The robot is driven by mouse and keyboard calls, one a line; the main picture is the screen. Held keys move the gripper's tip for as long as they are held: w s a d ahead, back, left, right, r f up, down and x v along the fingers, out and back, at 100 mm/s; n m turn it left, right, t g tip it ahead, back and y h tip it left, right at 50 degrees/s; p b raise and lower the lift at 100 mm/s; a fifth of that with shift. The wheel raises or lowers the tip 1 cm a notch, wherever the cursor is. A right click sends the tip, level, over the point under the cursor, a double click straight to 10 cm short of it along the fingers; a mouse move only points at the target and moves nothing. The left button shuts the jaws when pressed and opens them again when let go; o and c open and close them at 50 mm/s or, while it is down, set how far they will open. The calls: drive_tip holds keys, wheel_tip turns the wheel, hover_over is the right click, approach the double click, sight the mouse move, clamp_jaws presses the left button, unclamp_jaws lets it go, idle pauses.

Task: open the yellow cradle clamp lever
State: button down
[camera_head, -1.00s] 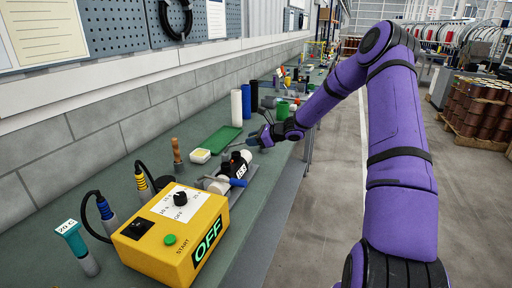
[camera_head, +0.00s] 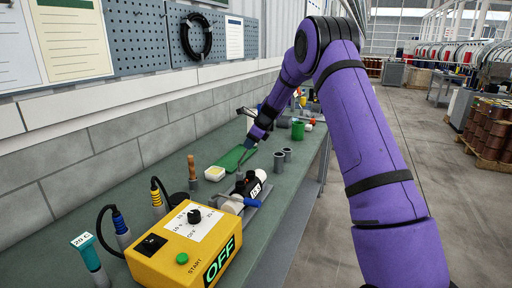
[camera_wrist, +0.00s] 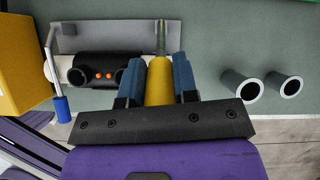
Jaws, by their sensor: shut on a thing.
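The yellow cradle clamp lever (camera_wrist: 159,82) has a yellow grip and a grey rod. In the wrist view its grip lies between the two blue finger pads of my gripper (camera_wrist: 159,78), which is shut on it. The grey cradle (camera_wrist: 115,37) is beside it, with a black cylinder (camera_wrist: 108,71) lying in it. A second lever with a blue grip (camera_wrist: 62,108) is at the cradle's left end. In the head view my gripper (camera_head: 246,154) is just beyond the cradle's far end; the yellow grip cannot be made out there.
A yellow control box reading OFF (camera_head: 192,240) stands near the cradle. Two grey cups (camera_head: 279,160) are right of my gripper, near the bench edge. A green tray (camera_head: 229,160) and a wooden-handled tool (camera_head: 192,170) stand toward the wall.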

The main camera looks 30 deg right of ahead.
drive_tip(key=w+a+g+h, duration=0.4)
drive_tip(key=w+a+g, duration=0.1)
drive_tip(key=w, duration=0.2)
drive_tip(key=shift+a+r, duration=0.25)
drive_tip(key=shift+a, duration=0.05)
drive_tip(key=shift+w, duration=0.15)
idle(0.4)
drive_tip(key=c, duration=0.9)
unclamp_jaws()
drive_tip(key=r, duration=1)
drive_tip(key=shift+w+a+r, duration=0.1)
drive_tip(key=shift+w+r, duration=0.1)
drive_tip(key=shift+r, duration=0.15)
